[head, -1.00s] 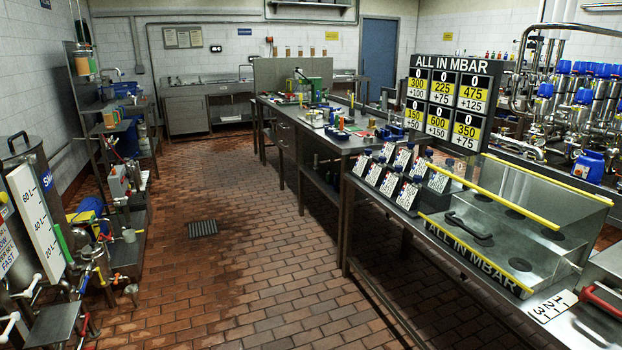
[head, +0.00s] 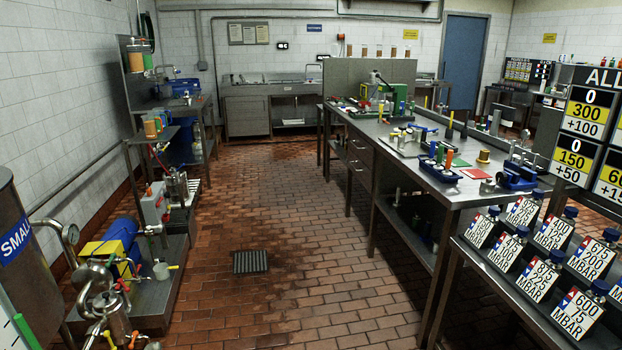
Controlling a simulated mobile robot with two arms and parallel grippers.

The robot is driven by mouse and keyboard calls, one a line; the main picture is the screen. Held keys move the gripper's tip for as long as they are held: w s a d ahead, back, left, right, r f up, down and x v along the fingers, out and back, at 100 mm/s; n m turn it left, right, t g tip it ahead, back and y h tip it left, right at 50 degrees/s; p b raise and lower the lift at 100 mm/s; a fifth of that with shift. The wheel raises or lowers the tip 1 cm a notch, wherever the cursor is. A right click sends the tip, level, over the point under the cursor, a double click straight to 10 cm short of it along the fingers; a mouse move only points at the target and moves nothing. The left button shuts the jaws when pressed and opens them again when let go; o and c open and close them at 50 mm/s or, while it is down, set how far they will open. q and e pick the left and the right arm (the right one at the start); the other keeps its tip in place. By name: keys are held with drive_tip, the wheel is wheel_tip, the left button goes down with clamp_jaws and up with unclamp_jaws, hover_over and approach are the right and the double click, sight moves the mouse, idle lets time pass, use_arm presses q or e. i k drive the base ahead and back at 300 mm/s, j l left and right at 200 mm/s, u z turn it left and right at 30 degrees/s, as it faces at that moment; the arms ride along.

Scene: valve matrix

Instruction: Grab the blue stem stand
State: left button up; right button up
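A low blue stand (head: 440,172) with several upright coloured stems, green and white among them, sits on the near part of the long steel workbench (head: 470,192). It looks like the blue stem stand, but it is small at this distance. A blue vise-like device (head: 517,178) sits to its right near the bench's right end. Neither of my grippers is in view.
A green mat (head: 457,161), a red mat (head: 477,174) and a brass-coloured part (head: 484,156) lie near the stand. Cards reading MBAR (head: 537,281) fill the near right table. The tiled floor (head: 310,250) is open left of the bench, with a drain grate (head: 250,262). Equipment (head: 125,245) lines the left.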

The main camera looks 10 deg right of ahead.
sight(426, 237)
drive_tip(key=i+z, duration=0.1)
drive_tip(key=i, duration=0.45)
drive_tip(key=i+j+z, duration=0.15)
drive_tip(key=i, duration=0.4)
drive_tip(key=i+z, duration=0.1)
drive_tip(key=i, duration=0.4)
drive_tip(key=i+j+z, duration=0.1)
drive_tip(key=i+j, duration=0.15)
drive_tip(key=i, duration=0.3)
